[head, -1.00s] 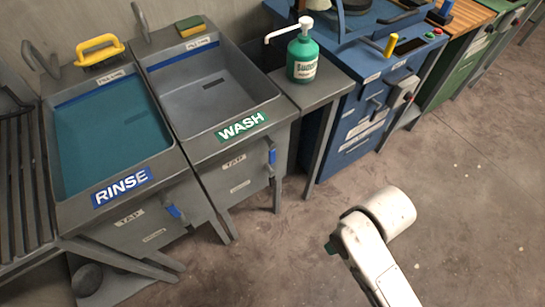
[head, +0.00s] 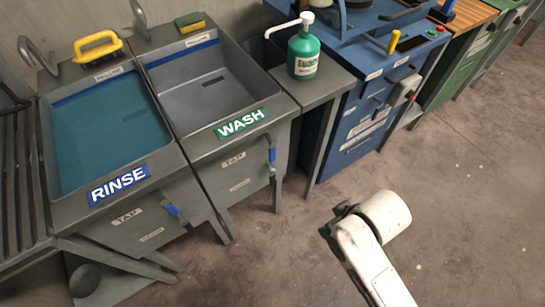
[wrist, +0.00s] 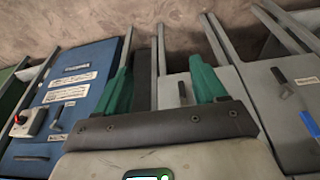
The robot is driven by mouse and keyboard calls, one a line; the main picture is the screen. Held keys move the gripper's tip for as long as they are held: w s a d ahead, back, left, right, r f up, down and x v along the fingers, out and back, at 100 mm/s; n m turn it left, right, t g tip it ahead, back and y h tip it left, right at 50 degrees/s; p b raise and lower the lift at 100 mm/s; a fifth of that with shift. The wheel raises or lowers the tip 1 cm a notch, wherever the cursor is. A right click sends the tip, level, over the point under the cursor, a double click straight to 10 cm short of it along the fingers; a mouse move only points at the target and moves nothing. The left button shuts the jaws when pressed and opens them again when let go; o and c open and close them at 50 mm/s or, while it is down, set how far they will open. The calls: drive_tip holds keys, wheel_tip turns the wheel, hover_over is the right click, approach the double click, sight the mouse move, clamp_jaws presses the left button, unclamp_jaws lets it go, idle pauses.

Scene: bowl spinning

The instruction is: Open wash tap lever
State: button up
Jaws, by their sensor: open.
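The wash tap lever (head: 271,155) is a small blue handle at the right of the wash sink's front panel, beside a TAP label (head: 233,159). A dark handle sits just below it. My gripper (wrist: 162,75) has two green fingers spread apart with nothing between them. In the head view its fingers are hidden behind my white arm, over the floor right of and in front of the sinks. The wrist view is turned upside down; a dark handle (wrist: 182,90) on what looks like the wash panel shows between the fingers. The blue wash lever does not show there, probably hidden by my gripper.
The rinse sink (head: 60,210) stands left, with its own blue lever (head: 172,210). Right of the wash sink are a narrow stand with a green soap bottle (head: 303,55) and a blue machine (head: 365,110). Sink and stand legs reach the floor. Open floor (head: 460,200) lies right.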

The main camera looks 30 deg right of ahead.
drive_tip(key=w+f+t+b, duration=0.1)
drive_tip(key=w+t, duration=0.1)
drive_tip(key=w, duration=0.1)
drive_tip(key=w+f+t+b, duration=0.1)
drive_tip(key=w+t+b, duration=0.1)
drive_tip(key=w, duration=0.2)
drive_tip(key=w+f+t+b, duration=0.2)
drive_tip(key=w, duration=0.1)
drive_tip(key=shift+w+a+f, duration=0.1)
drive_tip(key=shift+w, duration=0.05)
drive_tip(key=c, duration=0.4)
drive_tip(key=shift+o, duration=0.2)
drive_tip(key=t+b, duration=0.6)
drive_tip(key=t, duration=0.3)
approach(273, 157)
drive_tip(key=w, duration=1)
drive_tip(key=shift+w+b, duration=0.35)
drive_tip(key=shift+c, duration=0.4)
clamp_jaws()
